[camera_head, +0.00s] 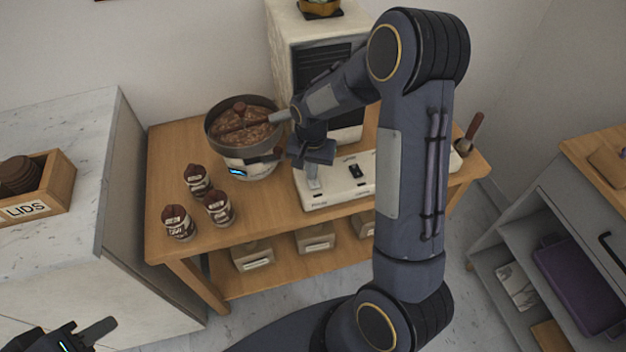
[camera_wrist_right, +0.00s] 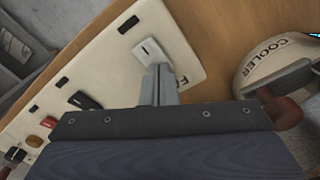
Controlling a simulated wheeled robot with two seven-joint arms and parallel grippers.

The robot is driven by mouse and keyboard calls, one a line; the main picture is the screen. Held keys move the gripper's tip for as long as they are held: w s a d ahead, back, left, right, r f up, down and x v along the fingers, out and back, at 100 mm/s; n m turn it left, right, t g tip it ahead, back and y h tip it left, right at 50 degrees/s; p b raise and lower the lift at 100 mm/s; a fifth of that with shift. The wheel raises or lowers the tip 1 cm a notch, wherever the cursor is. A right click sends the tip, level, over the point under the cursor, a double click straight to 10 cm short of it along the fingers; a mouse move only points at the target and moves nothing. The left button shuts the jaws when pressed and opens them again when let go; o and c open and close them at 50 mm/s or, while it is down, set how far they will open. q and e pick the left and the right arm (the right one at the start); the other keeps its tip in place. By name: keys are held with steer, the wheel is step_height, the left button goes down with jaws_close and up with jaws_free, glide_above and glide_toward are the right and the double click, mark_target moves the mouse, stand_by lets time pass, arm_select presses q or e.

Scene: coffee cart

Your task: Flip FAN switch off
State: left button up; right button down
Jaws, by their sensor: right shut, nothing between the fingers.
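The white switch panel (camera_head: 338,192) lies on the wooden cart, partly hidden by my right arm. In the right wrist view the panel (camera_wrist_right: 110,65) carries a white rocker switch (camera_wrist_right: 148,50) at its near end. A label starting with "F" is beside that switch, mostly hidden by the fingers. My right gripper (camera_wrist_right: 160,70) is shut and empty, pointing down with its tips at or just over the white switch; contact is unclear. It also shows in the head view (camera_head: 313,183). My left gripper (camera_head: 95,332) is at the bottom left, away from the cart; its opening is unclear.
A pan of brown contents (camera_head: 243,128) stands on the cooler base (camera_head: 250,168), close left of my right gripper. Several brown-and-white bottles (camera_head: 217,207) stand at the cart's left. A black switch (camera_wrist_right: 85,100) and a red one (camera_wrist_right: 48,122) sit farther along the panel.

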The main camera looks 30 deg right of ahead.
steer(key=shift+r, duration=0.1)
step_height(320, 180, up, 7)
steer(key=p, duration=0.5)
stand_by(0.3)
steer(key=shift+s, duration=0.1)
stand_by(0.4)
